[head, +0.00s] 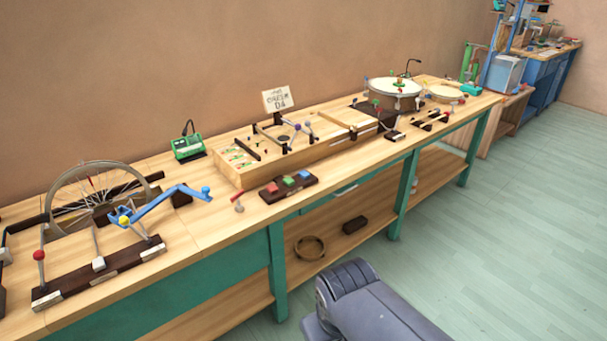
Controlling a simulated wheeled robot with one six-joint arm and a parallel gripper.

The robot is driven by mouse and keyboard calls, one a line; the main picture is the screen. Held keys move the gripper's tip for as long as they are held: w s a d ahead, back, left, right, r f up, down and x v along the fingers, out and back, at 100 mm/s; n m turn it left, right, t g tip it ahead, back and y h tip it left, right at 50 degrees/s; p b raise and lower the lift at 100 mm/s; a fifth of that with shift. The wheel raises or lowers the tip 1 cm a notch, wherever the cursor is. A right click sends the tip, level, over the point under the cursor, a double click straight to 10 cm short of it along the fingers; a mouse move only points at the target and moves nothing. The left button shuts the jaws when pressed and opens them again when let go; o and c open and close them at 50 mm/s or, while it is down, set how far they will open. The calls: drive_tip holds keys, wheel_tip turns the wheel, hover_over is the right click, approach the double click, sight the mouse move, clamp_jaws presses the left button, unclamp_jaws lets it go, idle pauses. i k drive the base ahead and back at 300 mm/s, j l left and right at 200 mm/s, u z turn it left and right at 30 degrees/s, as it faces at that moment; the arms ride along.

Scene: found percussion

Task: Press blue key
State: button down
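The blue key (303,174) is a small blue block at the right end of a dark key base (285,197). A green key (289,181) and a red key (272,188) sit to its left on the same base. The base lies near the front edge of the long wooden workbench (225,222). Nothing touches or covers the blue key. My gripper is not in view, so its state and its distance from the key are not shown.
A red-topped lever (238,202) stands left of the keys. Behind them is a wooden box (305,150) with small mechanisms. A spoked wheel (95,190) and blue crank (165,200) are at left, a drum (395,94) at far right.

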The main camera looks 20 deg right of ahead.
sight(304, 175)
drive_tip(key=i+z, duration=0.35)
drive_tip(key=i+j+z, duration=0.2)
drive_tip(key=i+z, duration=0.15)
drive_tip(key=i+j+z, duration=0.35)
drive_tip(key=i+l, duration=0.05)
drive_tip(key=i, duration=0.05)
